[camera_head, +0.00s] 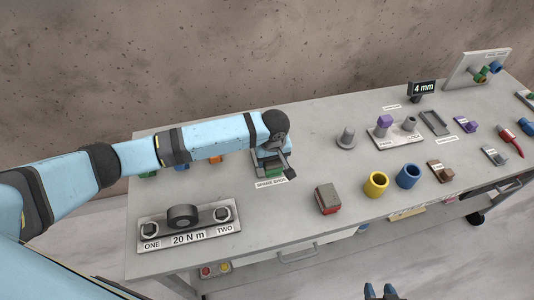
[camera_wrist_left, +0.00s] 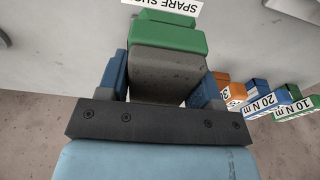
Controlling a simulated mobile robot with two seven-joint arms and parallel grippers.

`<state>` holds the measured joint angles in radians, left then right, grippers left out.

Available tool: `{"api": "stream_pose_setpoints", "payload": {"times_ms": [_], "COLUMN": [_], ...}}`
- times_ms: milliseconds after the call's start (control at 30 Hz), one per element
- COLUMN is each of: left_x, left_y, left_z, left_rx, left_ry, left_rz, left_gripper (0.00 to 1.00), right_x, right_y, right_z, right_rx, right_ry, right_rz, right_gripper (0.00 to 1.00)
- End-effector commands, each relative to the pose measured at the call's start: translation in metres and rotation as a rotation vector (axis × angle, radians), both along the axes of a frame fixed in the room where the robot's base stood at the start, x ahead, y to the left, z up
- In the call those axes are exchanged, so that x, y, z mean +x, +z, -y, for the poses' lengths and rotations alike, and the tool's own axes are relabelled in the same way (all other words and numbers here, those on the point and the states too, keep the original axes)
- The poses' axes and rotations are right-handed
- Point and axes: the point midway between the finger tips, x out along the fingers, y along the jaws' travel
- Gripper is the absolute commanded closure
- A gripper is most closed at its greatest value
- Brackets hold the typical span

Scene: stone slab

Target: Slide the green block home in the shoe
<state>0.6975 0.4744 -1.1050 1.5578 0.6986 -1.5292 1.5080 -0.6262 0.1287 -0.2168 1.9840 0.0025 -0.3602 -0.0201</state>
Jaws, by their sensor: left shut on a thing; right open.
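My left gripper (camera_head: 272,172) is low over the slab beside the spare-shoe label (camera_head: 270,183). In the left wrist view its blue fingers (camera_wrist_left: 160,85) are shut on a grey piece (camera_wrist_left: 165,75). A green block (camera_wrist_left: 168,37) shows at the far end of the grey piece, against it; I cannot tell how deeply they fit together. In the head view the arm mostly hides both. Another green block, marked 10 N m (camera_wrist_left: 295,107), stands apart in the left wrist view. My right gripper (camera_head: 380,292) is open and empty at the bottom edge.
Blue (camera_wrist_left: 262,98) and orange (camera_wrist_left: 235,92) blocks stand near the left gripper. A grey-and-red block (camera_head: 328,198), yellow (camera_head: 376,184) and blue (camera_head: 408,176) cups are to the right. Some slab before the gripper is bare.

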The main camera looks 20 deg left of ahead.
Motion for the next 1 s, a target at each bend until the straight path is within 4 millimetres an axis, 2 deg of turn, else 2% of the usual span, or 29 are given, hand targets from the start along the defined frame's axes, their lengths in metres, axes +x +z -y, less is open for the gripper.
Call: {"api": "stream_pose_setpoints", "payload": {"times_ms": [367, 600, 700, 1000], "left_x": [0.0, -0.001, -0.001, -0.001], "left_y": [0.0, 0.003, -0.013, -0.043], "left_z": [0.001, 0.001, 0.001, 0.001], "left_rx": [0.0, -0.001, 0.0, -0.002], "left_ry": [0.0, 0.0, 0.001, 0.0], "left_rz": [0.0, -0.003, -0.003, -0.002], "left_gripper": [0.73, 0.73, 0.73, 0.73], "right_x": [0.003, 0.003, 0.002, 0.001], "right_y": [0.002, 0.018, 0.012, 0.005], "right_z": [0.001, 0.003, 0.003, 0.003], "right_rx": [-0.002, -0.005, -0.005, -0.005], "right_ry": [-0.001, -0.003, -0.004, -0.004], "right_rz": [0.005, 0.007, 0.009, 0.002], "right_gripper": [0.57, 0.57, 0.57, 0.57]}}
